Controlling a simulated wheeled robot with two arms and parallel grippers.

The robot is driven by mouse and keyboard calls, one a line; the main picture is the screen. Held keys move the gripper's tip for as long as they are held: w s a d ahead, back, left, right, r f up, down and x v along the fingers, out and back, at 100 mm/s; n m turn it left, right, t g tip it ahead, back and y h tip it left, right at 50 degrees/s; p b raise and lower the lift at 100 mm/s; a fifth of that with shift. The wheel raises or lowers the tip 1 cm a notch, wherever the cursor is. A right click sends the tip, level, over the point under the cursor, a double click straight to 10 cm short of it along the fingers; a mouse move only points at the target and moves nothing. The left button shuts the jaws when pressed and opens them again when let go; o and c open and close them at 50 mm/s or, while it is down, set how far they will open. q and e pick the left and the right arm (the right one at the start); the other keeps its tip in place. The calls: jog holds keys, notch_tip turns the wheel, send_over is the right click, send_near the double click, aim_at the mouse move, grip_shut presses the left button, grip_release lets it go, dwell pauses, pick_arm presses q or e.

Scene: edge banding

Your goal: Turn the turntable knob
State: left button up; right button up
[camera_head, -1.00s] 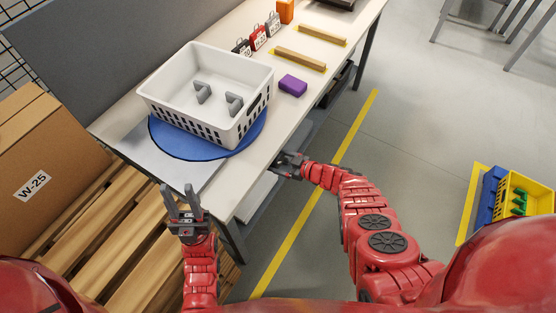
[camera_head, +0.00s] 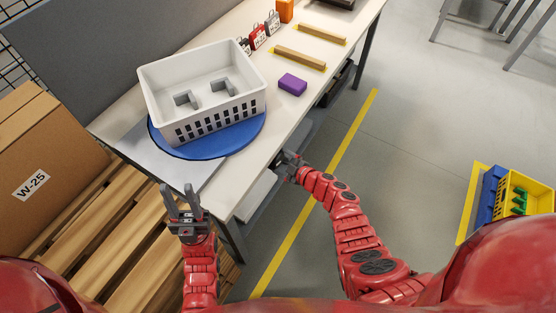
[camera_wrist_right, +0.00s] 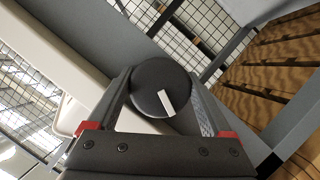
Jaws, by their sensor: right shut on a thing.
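The turntable knob (camera_wrist_right: 158,84) is round and black with a white pointer mark. It shows in the right wrist view, on the front side of the workbench. My right gripper (camera_wrist_right: 160,100) is shut on it, with one finger on each side. In the head view my right gripper (camera_head: 288,163) is at the bench's front edge, and the knob is hidden there. The blue round turntable (camera_head: 215,147) lies on the bench and carries a white basket (camera_head: 205,122) with two grey brackets (camera_head: 219,87) inside. My left gripper (camera_head: 181,203) is open and empty, left of the bench's near corner.
A purple block (camera_head: 292,84) and wooden bars (camera_head: 300,58) lie on the bench (camera_head: 268,123). Small tagged items stand behind. A cardboard box (camera_head: 45,150) and wooden pallet (camera_head: 115,235) are at left. Yellow and blue crates (camera_head: 520,200) stand on the floor at right.

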dwell(0.3)
jog(key=o, duration=1.1)
jog(key=shift+o, duration=0.2)
jog(key=p+v, duration=0.1)
jog(key=v, duration=0.4)
jog(key=shift+s+d, duration=0.25)
jog(key=shift+s, duration=0.1)
jog(key=b, duration=0.1)
send_near(280, 161)
jog(key=v, duration=0.6)
jog(key=shift+d, duration=0.25)
jog(key=shift+a, duration=0.1)
